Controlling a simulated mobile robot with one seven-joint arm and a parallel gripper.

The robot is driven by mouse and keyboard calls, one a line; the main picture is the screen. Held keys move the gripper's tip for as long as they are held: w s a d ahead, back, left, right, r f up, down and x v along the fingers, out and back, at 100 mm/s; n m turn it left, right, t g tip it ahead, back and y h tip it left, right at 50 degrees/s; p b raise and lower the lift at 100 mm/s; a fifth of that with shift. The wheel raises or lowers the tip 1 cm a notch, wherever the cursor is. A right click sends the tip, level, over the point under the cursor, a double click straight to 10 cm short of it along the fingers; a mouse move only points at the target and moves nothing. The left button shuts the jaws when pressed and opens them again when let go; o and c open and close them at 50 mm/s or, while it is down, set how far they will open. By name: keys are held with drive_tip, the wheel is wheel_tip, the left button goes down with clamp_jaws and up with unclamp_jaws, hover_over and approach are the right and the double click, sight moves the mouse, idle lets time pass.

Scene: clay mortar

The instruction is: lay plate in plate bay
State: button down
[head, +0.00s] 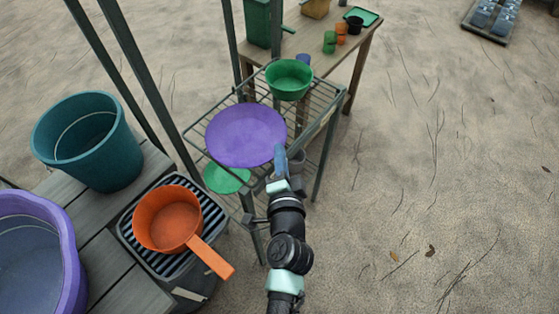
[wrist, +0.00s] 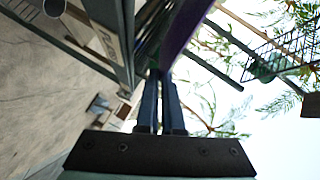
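A purple plate (head: 245,135) is over the left part of the wire rack's top shelf (head: 318,112), roughly level. I cannot tell whether it touches the wires. My gripper (head: 280,158) is at the plate's right front rim. In the wrist view, its two dark fingers (wrist: 161,85) are close together with the purple plate edge (wrist: 184,28) at their tips. The plate hides much of the shelf below it. A pale label (wrist: 108,40) shows on a rack part in the wrist view; I cannot read it. No bay marking is clear in the head view.
A green bowl (head: 289,80) sits on the rack's top shelf behind the plate. A green plate (head: 224,179) is lower down. Rack posts rise at the left. An orange pan (head: 172,220), teal bucket (head: 88,140) and purple tub (head: 35,255) stand left.

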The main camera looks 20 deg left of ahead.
drive_tip(key=shift+f, duration=0.8)
drive_tip(key=shift+f+b, duration=0.2)
drive_tip(key=shift+b, duration=0.15)
drive_tip(key=c, duration=1.3)
unclamp_jaws()
drive_tip(key=shift+r, duration=0.15)
drive_tip(key=b+v, duration=0.1)
drive_tip(key=v, duration=1.1)
drive_tip(key=shift+w, duration=0.1)
